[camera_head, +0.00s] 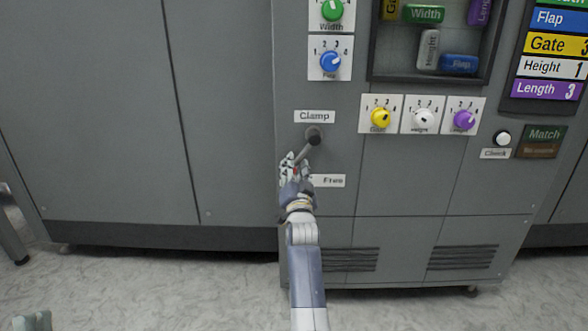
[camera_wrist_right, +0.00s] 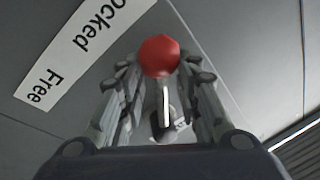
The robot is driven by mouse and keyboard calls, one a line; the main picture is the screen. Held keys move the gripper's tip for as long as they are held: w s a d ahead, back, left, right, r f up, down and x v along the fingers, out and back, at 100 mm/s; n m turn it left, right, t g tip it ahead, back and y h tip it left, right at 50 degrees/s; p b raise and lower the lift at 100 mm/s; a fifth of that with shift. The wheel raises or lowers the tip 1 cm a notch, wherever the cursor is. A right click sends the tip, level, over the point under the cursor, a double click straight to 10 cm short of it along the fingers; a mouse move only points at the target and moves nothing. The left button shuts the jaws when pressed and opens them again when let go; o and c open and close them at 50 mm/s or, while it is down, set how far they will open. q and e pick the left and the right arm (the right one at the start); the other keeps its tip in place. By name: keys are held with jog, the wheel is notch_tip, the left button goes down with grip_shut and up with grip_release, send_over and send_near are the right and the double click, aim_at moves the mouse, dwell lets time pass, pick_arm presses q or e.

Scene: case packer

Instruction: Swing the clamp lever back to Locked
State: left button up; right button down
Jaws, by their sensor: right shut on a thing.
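The clamp lever (camera_head: 306,151) is a short grey arm on a dark round pivot, under the "Clamp" label (camera_head: 315,117) on the grey cabinet. It slants down and to the left from the pivot. My right gripper (camera_head: 296,165) is shut on the lever's end. In the right wrist view the red knob (camera_wrist_right: 160,55) is between the two fingers. The "Locked / Free" plate (camera_head: 328,181) is below the lever; my gripper hides its left part, and only "Free" reads. Both words show in the wrist view (camera_wrist_right: 75,50). My left gripper (camera_head: 35,322) barely shows at the bottom left corner.
Yellow, white and purple dials (camera_head: 422,115) are to the right of the lever. A blue dial (camera_head: 330,62) and a green dial (camera_head: 332,10) are above it. A check button (camera_head: 503,138) is farther right. The cabinet face left of the lever is bare.

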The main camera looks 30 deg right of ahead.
dwell(0.3)
jog(key=c, duration=1.2)
grip_release()
jog(key=shift+d, duration=0.1)
